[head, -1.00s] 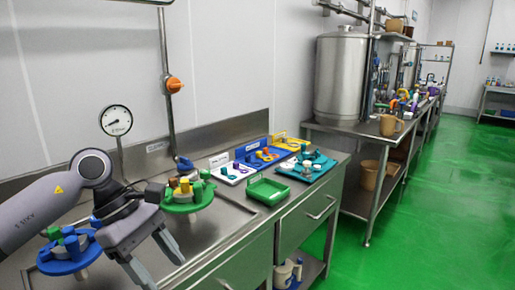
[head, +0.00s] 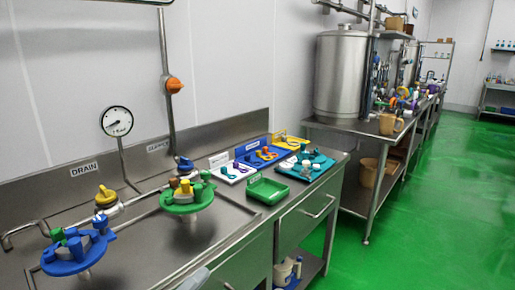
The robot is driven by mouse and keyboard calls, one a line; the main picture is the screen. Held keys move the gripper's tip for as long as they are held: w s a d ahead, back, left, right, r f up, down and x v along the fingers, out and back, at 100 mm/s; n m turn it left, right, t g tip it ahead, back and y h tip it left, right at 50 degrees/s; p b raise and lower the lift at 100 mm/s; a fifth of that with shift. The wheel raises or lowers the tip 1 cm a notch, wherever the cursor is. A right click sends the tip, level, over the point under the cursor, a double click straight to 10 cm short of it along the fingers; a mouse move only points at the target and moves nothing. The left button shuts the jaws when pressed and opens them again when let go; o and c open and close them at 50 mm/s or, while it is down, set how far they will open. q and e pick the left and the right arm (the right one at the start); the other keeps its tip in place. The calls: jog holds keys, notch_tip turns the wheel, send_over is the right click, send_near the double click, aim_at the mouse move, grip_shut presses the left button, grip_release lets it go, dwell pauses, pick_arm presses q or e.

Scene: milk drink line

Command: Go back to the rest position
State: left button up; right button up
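My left arm no longer crosses the head view. Only a small grey piece, which looks like a fingertip of my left gripper (head: 195,280), shows at the bottom edge, in front of the steel counter. The rest of that gripper is out of the picture, so its opening cannot be seen. My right gripper is not in view. The blue round manifold (head: 72,262) with green, blue and grey knobs is at the lower left. The green round manifold (head: 187,207) with several coloured knobs is right of it. Nothing is seen held.
A yellow valve knob (head: 105,195) sits on the pipe behind the manifolds. A green tray (head: 268,191), a teal tray (head: 306,166) and a blue tray (head: 256,158) lie on the counter's right part. A steel tank (head: 340,75) stands beyond. Green floor (head: 440,215) is clear at right.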

pick_arm(q)
jog(key=s+a+f+n+g+y, duration=0.3)
jog(key=s+a+f+n+y, duration=0.2)
jog(key=f+n, duration=0.4)
jog(key=s+a+f+n+g+y, duration=0.2)
jog(key=s+a+f+n+y, duration=0.4)
jog(key=s+f+n, duration=0.4)
notch_tip(320, 180, down, 5)
jog(key=shift+s+a+r+n+g+y+p, duration=0.15)
jog(key=shift+s+n+g+y+p, duration=0.2)
jog(key=shift+y, duration=0.35)
jog(key=shift+w, duration=0.15)
